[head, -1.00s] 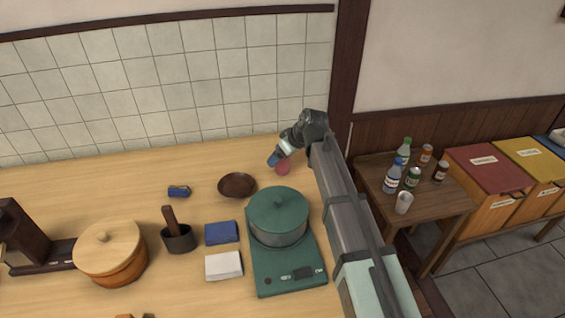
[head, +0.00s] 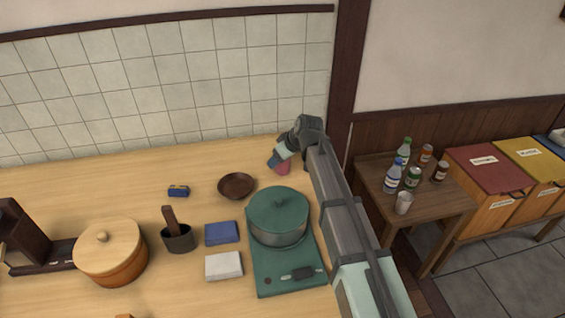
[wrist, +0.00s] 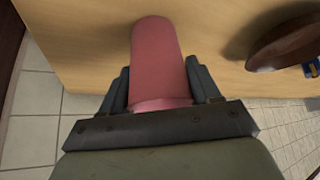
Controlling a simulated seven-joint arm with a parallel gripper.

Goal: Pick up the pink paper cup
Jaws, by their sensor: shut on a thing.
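The pink paper cup (wrist: 158,62) fills the middle of the wrist view, between the two fingers of my gripper (wrist: 160,88). The gripper is shut on it, with a dark finger against each side. In the head view the cup (head: 283,168) is a small pink patch at the back right of the wooden counter, partly hidden by my gripper (head: 278,163). I cannot tell whether the cup touches the counter.
A brown bowl (head: 236,184) lies left of the gripper. A green pot (head: 278,212) stands on a green stove (head: 290,268) in front. The tiled wall (head: 200,90) is close behind. A side table (head: 440,208) with bottles and cans stands right.

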